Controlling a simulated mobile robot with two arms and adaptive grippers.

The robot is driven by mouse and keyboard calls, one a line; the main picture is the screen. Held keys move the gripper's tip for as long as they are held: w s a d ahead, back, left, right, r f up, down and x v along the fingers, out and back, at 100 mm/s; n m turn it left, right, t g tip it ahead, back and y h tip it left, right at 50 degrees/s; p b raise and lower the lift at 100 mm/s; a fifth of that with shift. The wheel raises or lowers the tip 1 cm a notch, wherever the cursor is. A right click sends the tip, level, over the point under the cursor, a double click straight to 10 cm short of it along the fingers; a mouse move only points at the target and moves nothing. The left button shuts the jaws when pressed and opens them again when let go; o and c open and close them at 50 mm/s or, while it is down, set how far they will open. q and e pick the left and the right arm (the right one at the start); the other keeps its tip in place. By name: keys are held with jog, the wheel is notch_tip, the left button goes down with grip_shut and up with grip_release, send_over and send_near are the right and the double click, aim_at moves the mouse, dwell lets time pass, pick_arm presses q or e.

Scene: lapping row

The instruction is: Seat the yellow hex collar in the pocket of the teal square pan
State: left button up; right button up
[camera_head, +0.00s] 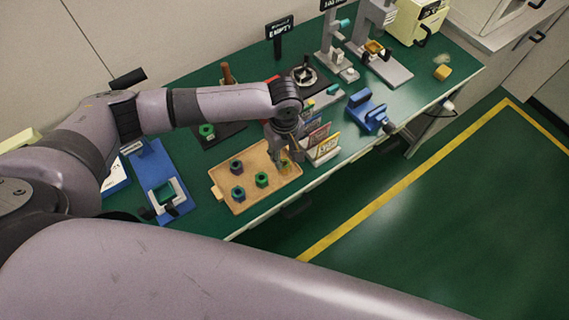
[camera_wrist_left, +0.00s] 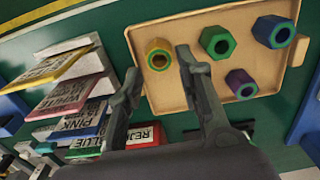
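The yellow hex collar (camera_wrist_left: 157,54) lies in a tan tray (camera_head: 225,177) near the tray's edge. In the head view it shows partly under my left gripper (camera_head: 284,160). In the left wrist view my left gripper (camera_wrist_left: 158,63) is open, one finger on each side of the collar's outline. Whether the fingers touch it cannot be told. A blue fixture (camera_head: 148,168) left of the tray carries a square teal-and-white frame (camera_head: 166,191); I cannot tell whether this is the teal square pan. My right gripper is not in view.
The tray also holds a green collar (camera_wrist_left: 218,42), a blue collar (camera_wrist_left: 273,31) and a purple collar (camera_wrist_left: 241,83). A rack of coloured label cards (camera_head: 323,150) stands close beside my left gripper. A blue vise (camera_head: 368,113) stands farther right. The bench front edge is near the tray.

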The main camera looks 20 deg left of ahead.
aim_at(284, 164)
pick_arm(q)
jog(key=shift+f, duration=0.45)
notch_tip(284, 164, down, 4)
jog(key=shift+w+r+p, duration=0.1)
jog(key=shift+r+p, duration=0.05)
jog(key=shift+p, duration=0.4)
jog(key=shift+f, duration=0.45)
jog(key=c, duration=0.4)
grip_shut()
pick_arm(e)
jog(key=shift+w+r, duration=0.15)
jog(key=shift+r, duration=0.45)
